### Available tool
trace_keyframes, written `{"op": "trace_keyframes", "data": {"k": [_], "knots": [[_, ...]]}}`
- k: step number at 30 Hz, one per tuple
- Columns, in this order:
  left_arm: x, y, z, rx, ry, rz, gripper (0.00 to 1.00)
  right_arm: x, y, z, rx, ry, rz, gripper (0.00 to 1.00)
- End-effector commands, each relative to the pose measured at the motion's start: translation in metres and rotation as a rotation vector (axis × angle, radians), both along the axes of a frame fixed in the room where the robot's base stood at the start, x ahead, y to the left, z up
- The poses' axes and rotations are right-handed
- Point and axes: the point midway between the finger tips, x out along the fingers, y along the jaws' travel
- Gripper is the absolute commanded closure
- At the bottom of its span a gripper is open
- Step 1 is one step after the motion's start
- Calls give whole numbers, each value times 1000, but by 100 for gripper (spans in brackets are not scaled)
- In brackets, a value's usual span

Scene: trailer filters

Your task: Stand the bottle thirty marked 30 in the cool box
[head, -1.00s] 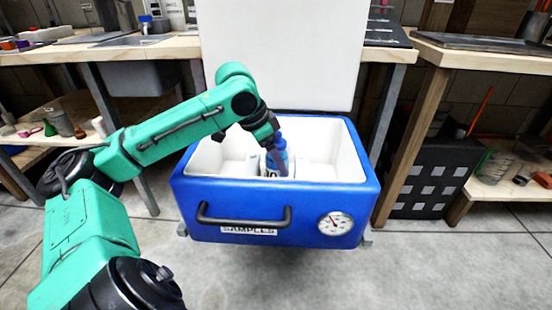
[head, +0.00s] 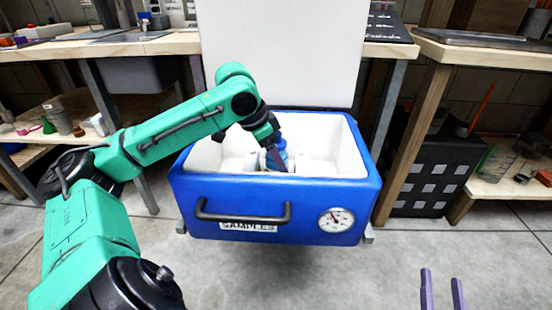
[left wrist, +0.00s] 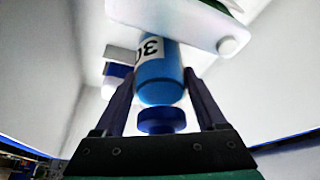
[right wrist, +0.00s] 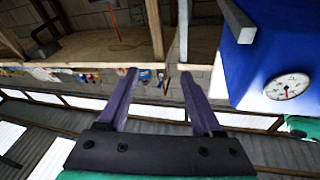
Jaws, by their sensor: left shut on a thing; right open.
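The blue bottle marked 30 (left wrist: 158,82) is upright between my left gripper's fingers (left wrist: 160,95), with its blue cap (left wrist: 162,121) towards the wrist camera. In the head view its blue top (head: 277,146) shows inside the cool box (head: 195,195), and my left gripper (head: 277,158) is shut on it, low in the box. The box's front wall hides the bottle's lower part; I cannot tell whether its base touches the floor. My right gripper (head: 442,285) is open and empty, in front of the box at lower right; it also shows in the right wrist view (right wrist: 158,80).
A white plate-like part (left wrist: 180,22) lies beside the bottle inside the box, and another blue-and-white item (left wrist: 115,72) is near it. The white lid (head: 280,50) stands open behind. A bench (head: 150,48) and a black crate (head: 430,175) flank the box.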

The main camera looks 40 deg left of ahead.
Motion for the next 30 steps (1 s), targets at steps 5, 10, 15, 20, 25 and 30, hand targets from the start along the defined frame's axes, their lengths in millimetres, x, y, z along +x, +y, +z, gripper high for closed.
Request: {"op": "trace_keyframes", "data": {"k": [5, 10, 15, 20, 25, 30], "knots": [[0, 0, -2, 0, -2, 0, 100, 6, -2, 22, 12, -65, -9, 33], [0, 0, -4, 0, -2, 0, 100, 10, -4, 42, 22, -123, -17, 33], [0, 0, -6, 0, -2, 0, 100, 12, -6, 62, 32, -184, -26, 33], [0, 0, -8, 0, -2, 0, 100, 13, -8, 81, 41, -239, -33, 33], [0, 0, -10, 0, -2, 0, 100, 14, -11, 101, 52, -299, -40, 33], [0, 0, -12, 0, -2, 0, 100, 13, -13, 121, 62, -359, -47, 33]]}}
